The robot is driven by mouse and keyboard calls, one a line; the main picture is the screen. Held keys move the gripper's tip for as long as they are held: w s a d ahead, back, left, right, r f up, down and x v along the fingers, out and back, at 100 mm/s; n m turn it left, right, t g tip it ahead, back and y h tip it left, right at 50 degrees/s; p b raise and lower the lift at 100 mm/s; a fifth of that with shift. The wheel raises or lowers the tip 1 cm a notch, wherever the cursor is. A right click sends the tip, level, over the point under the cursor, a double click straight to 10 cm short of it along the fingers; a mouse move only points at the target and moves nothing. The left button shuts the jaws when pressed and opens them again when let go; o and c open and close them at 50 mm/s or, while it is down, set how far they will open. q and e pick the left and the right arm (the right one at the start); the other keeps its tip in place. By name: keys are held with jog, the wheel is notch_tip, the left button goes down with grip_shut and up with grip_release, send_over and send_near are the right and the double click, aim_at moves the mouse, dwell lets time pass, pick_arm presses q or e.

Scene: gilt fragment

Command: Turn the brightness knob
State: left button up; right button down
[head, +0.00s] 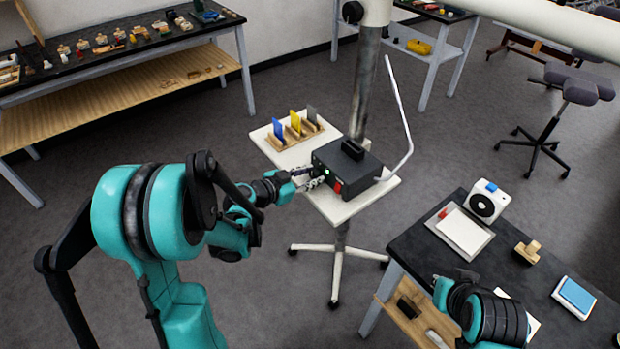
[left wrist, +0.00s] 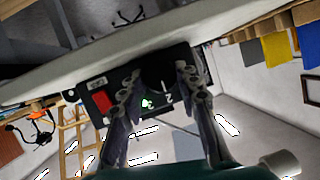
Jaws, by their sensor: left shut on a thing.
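My left gripper (head: 312,178) reaches the box front from the left. The fingers hide the knob in the head view.
The white stand (head: 322,203) also bears a wooden rack (head: 290,137) with blue, yellow and grey plates. A pale post and bent rod rise behind the box. A black table (head: 520,275) with a white device (head: 488,203) stands at the right.

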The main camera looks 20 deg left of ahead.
pick_arm(q)
jog(key=o, duration=1.2)
jog(key=shift+c, duration=0.2)
jog(key=v, duration=1.2)
jog(key=shift+a, duration=0.1)
jog(key=s+d+f+n+g+y, duration=0.1)
jog(key=s+d+n+g+y, duration=0.1)
jog(key=s+d+n+g, duration=0.3)
jog(key=s+n+y, duration=0.3)
jog(key=s+y, duration=0.1)
jog(key=s, duration=0.6)
jog(key=shift+s+d+y, duration=0.2)
jog(key=shift+s+y, duration=0.2)
